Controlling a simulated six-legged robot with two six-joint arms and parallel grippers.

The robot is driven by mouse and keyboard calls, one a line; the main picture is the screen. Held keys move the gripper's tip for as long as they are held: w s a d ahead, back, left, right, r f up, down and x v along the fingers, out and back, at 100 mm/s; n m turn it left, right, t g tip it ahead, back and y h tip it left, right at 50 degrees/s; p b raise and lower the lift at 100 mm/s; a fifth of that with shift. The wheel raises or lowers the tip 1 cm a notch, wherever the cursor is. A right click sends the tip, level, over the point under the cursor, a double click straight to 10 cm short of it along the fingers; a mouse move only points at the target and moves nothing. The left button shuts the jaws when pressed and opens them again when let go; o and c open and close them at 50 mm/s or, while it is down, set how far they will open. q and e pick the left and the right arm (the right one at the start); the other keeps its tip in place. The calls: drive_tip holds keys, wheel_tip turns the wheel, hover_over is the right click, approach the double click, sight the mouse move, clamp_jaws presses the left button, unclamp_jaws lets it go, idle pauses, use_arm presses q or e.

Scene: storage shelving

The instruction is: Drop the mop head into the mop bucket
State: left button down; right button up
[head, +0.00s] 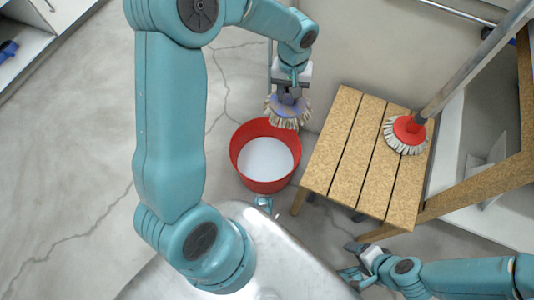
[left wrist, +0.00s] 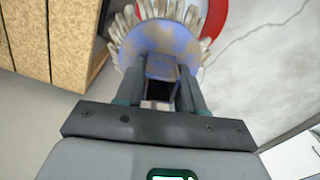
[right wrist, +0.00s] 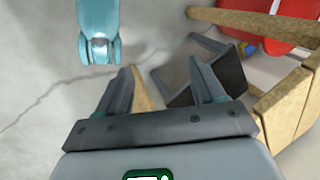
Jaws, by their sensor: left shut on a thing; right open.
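The mop head (head: 288,112) has a blue and tan top and pale strands. My left gripper (head: 290,90) is shut on its top and holds it strands down. The left wrist view shows the mop head (left wrist: 158,42) between the fingers (left wrist: 160,95). The red mop bucket (head: 236,158), pale inside, stands on the floor. In the head view the mop head overlaps the bucket's far rim. Part of the red rim (left wrist: 213,22) shows behind it in the left wrist view. My right gripper (right wrist: 163,88) is open and empty, low at the right in the head view (head: 355,262).
A slatted wooden stool (head: 345,145) stands right of the bucket. A second mop, with a red head (head: 408,130) and long grey handle (head: 470,65), rests on it. Cracked grey floor (head: 80,170) is clear on the left. A shelf (head: 25,35) stands at top left.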

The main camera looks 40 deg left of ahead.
use_arm(q)
drive_tip(key=s+a+f+n+b, duration=0.2)
drive_tip(key=s+f+n+b, duration=0.1)
drive_tip(key=f, duration=0.7)
drive_tip(key=s+a+f+n+b, duration=0.3)
drive_tip(key=f, duration=0.7)
drive_tip(key=shift+s+f, duration=0.15)
drive_tip(key=shift+s, duration=0.15)
use_arm(e)
wheel_tip(320, 180, down, 7)
drive_tip(key=w, duration=0.1)
drive_tip(key=shift+w+d+t, duration=0.35)
drive_tip(key=shift+d+t, duration=0.05)
drive_tip(key=shift+d, duration=0.05)
use_arm(q)
drive_tip(key=shift+a, duration=0.1)
use_arm(e)
drive_tip(key=shift+r, duration=0.1)
use_arm(q)
drive_tip(key=c, duration=0.6)
unclamp_jaws()
